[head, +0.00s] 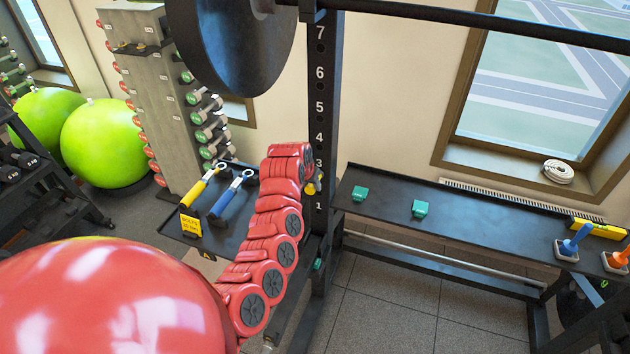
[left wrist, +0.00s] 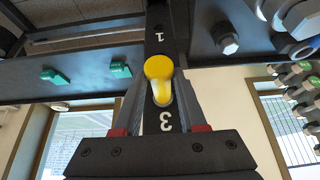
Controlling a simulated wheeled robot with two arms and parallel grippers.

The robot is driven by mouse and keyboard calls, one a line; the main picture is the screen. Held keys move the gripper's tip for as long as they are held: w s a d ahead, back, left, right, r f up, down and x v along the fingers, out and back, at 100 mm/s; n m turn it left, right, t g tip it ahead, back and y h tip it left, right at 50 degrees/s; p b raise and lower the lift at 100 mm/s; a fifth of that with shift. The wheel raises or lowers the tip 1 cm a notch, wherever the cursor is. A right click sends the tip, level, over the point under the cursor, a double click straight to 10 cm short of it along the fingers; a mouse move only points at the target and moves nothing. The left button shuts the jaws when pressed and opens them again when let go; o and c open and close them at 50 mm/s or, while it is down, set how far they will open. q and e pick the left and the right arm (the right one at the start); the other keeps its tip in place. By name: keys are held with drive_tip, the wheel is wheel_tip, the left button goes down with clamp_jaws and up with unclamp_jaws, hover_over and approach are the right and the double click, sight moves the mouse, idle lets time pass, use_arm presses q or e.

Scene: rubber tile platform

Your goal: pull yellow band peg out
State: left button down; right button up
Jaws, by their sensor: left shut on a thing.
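The yellow peg (head: 311,187) is at the dark numbered upright (head: 320,105), level with the gap between the 1 and the 3. In the left wrist view, its round yellow head (left wrist: 158,67) and paler shaft show in front of the post. My left gripper (head: 307,181) is at the post, partly hidden in the head view by my red arm. In the left wrist view, its grey fingers lie on either side of the peg and are shut on it. How deep the peg sits in the post cannot be seen. My right gripper is in neither view.
A dark shelf (head: 470,228) with green blocks (head: 419,208) runs right of the post. A barbell plate (head: 240,40) hangs above left. A dark tray (head: 240,215) with yellow-handled and blue-handled tools stands left of my arm. Green balls (head: 103,143) are farther left.

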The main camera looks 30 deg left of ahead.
use_arm(q)
drive_tip(key=shift+s+r, duration=0.15)
drive_tip(key=shift+d, duration=0.1)
drive_tip(key=shift+s, duration=0.1)
drive_tip(key=shift+s+d+p, duration=0.1)
drive_tip(key=shift+s+p, duration=0.05)
drive_tip(key=shift+p, duration=0.15)
drive_tip(key=shift+s, duration=0.55)
drive_tip(key=shift+c, duration=1.9)
unclamp_jaws()
